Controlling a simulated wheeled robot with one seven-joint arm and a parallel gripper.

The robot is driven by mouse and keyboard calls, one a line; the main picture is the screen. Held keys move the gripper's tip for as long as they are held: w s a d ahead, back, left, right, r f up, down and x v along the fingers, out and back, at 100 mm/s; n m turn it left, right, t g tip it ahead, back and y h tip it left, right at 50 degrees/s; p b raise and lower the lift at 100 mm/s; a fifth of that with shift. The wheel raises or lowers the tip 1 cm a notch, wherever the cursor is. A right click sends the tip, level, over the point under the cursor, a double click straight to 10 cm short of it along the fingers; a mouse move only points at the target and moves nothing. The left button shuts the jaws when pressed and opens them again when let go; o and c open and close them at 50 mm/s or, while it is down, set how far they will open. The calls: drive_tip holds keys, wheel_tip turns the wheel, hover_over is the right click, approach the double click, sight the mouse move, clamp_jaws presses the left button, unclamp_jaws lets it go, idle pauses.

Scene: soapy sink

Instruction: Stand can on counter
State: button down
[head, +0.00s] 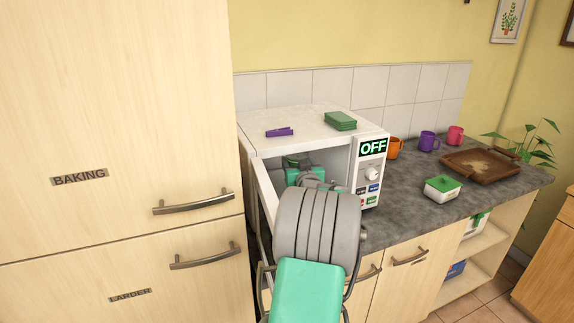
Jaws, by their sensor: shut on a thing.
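My arm reaches into the open microwave (300,128). My gripper (298,162) is inside it, small and mostly hidden behind my own wrist and arm. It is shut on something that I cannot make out. I cannot pick out a can anywhere in this view. The grey counter (415,205) runs right from the microwave.
The microwave's door (266,198) stands open on the left, close beside my arm. A purple item (279,132) and green sponge-like block (341,121) lie on top. The counter holds several mugs (428,141), a green-lidded tub (442,188) and a brown tray (481,166). Its front middle is clear.

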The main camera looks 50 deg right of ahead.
drive_tip(key=w+a+p+x, duration=0.1)
drive_tip(key=p+x, duration=0.1)
drive_tip(key=x, duration=0.6)
drive_tip(key=f, duration=0.2)
drive_tip(key=f+p, duration=0.1)
drive_tip(key=f, duration=0.3)
drive_tip(key=shift+w+d+f+p, duration=0.1)
drive_tip(key=shift+w+d+p, duration=0.15)
drive_tip(key=shift+w+p, duration=0.15)
drive_tip(key=shift+f+b, duration=0.1)
drive_tip(key=shift+b, duration=0.2)
drive_tip(key=shift+c, duration=1.5)
unclamp_jaws()
drive_tip(key=shift+a, duration=0.1)
drive_tip(key=shift+p, duration=0.75)
